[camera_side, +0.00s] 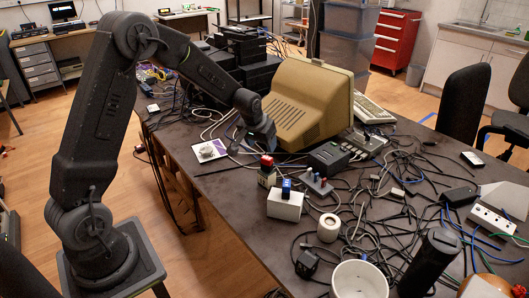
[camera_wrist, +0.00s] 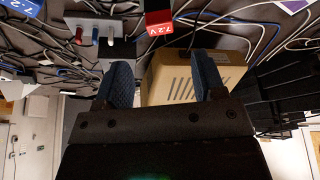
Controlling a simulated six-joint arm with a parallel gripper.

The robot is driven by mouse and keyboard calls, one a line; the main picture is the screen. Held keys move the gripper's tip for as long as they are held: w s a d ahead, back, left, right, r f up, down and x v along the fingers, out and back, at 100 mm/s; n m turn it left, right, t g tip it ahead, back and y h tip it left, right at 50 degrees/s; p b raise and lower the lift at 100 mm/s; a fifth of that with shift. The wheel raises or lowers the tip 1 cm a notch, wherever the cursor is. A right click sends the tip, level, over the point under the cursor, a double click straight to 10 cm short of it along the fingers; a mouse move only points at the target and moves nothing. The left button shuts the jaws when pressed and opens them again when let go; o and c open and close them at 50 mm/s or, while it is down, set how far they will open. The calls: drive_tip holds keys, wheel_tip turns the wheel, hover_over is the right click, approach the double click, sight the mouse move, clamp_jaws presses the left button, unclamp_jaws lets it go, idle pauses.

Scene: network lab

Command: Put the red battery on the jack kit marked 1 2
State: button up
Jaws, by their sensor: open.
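The red battery (camera_side: 267,160) sits on top of a small dark-and-pale block (camera_side: 267,178) near the middle of the bench. In the wrist view it shows as a red face marked 7.2 V (camera_wrist: 158,21) at the top. My gripper (camera_side: 257,148) is open and empty, just left of and above the battery; its two dark fingers (camera_wrist: 165,72) are apart in the wrist view. A small grey box with several coloured plugs (camera_side: 317,187) stands right of the battery and may be the jack kit; it also shows in the wrist view (camera_wrist: 90,49). I cannot read a 1 2 marking.
A blue battery (camera_side: 286,187) sits on a white box (camera_side: 285,206) in front of the red one. A beige monitor (camera_side: 305,100) stands close behind my gripper. A dark box (camera_side: 328,158), a white cylinder (camera_side: 329,228) and many loose cables crowd the right. The bench's front left is clearer.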

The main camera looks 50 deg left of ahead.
drive_tip(key=s+d+r+m, duration=0.1)
drive_tip(key=s+d+r, duration=0.3)
drive_tip(key=s+r, duration=0.25)
drive_tip(key=s+d+r+m, duration=0.1)
drive_tip(key=s+d+r, duration=0.4)
drive_tip(key=r, duration=0.3)
drive_tip(key=s+d+r+m, duration=0.1)
drive_tip(key=s+d, duration=0.1)
drive_tip(key=s, duration=0.3)
drive_tip(key=s+d+r+t+h, duration=0.1)
drive_tip(key=s+d, duration=0.1)
drive_tip(key=s, duration=0.4)
drive_tip(key=s+d+m, duration=0.1)
drive_tip(key=s+d, duration=0.1)
drive_tip(key=s, duration=0.4)
drive_tip(key=shift+d+r+m+h, duration=0.25)
drive_tip(key=shift+r+m+h, duration=0.05)
drive_tip(key=shift+r+h, duration=0.1)
